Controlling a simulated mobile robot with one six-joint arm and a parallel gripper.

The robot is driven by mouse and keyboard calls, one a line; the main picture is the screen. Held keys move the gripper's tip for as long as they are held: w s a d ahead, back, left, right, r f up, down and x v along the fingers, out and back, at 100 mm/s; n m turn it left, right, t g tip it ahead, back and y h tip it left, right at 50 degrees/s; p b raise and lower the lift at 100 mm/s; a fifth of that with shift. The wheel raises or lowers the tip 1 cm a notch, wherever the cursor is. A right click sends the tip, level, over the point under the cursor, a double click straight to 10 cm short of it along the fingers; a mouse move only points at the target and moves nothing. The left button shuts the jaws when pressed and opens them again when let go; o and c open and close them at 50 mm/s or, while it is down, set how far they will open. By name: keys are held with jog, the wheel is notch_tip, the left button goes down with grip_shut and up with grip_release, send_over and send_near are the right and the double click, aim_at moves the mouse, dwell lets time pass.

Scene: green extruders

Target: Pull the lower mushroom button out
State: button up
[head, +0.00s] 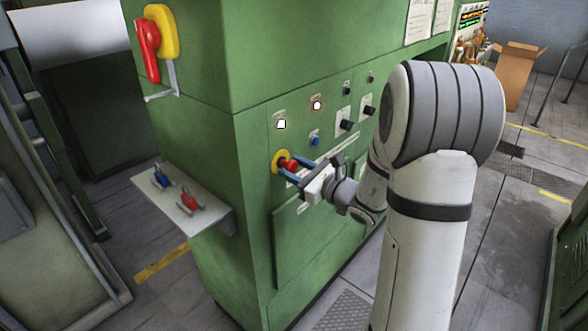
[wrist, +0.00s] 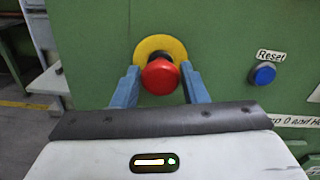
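The lower mushroom button (head: 289,166) is red with a yellow collar and sits on the green cabinet's front panel. In the wrist view the red mushroom button (wrist: 160,76) is in the middle, in front of its yellow ring. My gripper (head: 290,167) is at the button, with its blue fingers on either side of it. In the wrist view my gripper (wrist: 160,85) has its fingers apart, with a visible gap on the right of the red head. The left finger is close to the head; I cannot tell whether it touches.
A blue Reset button (wrist: 262,74) is right of the mushroom button. Black knobs (head: 346,125) and lit white indicators (head: 281,125) are above. A grey shelf (head: 222,216) with blue and red clamp-like items juts out at left. A red-yellow switch (head: 149,45) is higher up.

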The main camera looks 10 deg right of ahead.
jog(key=o, duration=0.4)
jog(key=b+v, duration=0.2)
jog(key=v, duration=0.6)
